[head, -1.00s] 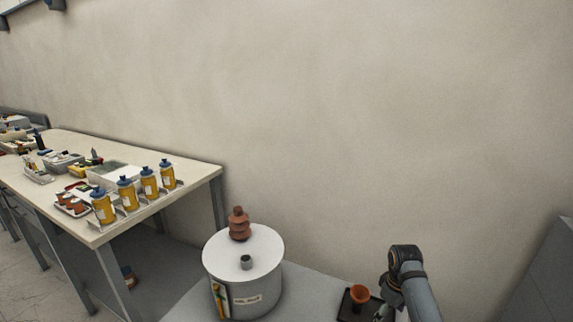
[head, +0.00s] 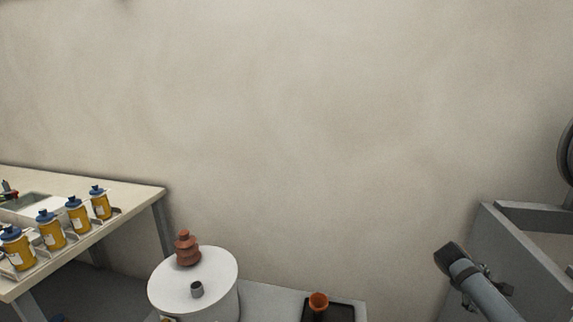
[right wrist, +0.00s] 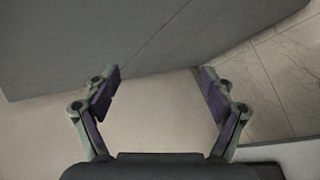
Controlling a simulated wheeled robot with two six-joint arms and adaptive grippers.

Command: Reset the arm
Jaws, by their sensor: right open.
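My right arm (head: 478,286) enters the head view at the lower right, and its gripper is not clearly visible there. In the right wrist view my right gripper (right wrist: 162,78) is open, with nothing between its fingers. My left gripper is in neither view. A white cylindrical transformer tank (head: 216,274) stands at the bottom of the head view. A reddish-brown ribbed bushing (head: 187,249) stands upright on its top, beside a short grey stub (head: 197,289). An orange-brown cup-shaped part (head: 318,301) is on a black tray (head: 342,312) to the right of the tank.
A workbench (head: 128,194) at the left holds several yellow bottles (head: 52,229) with blue caps. A grey open-topped box (head: 520,250) stands at the right, close to my right arm. A bare wall fills the back. A grey panel (right wrist: 90,40) crosses the upper right wrist view.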

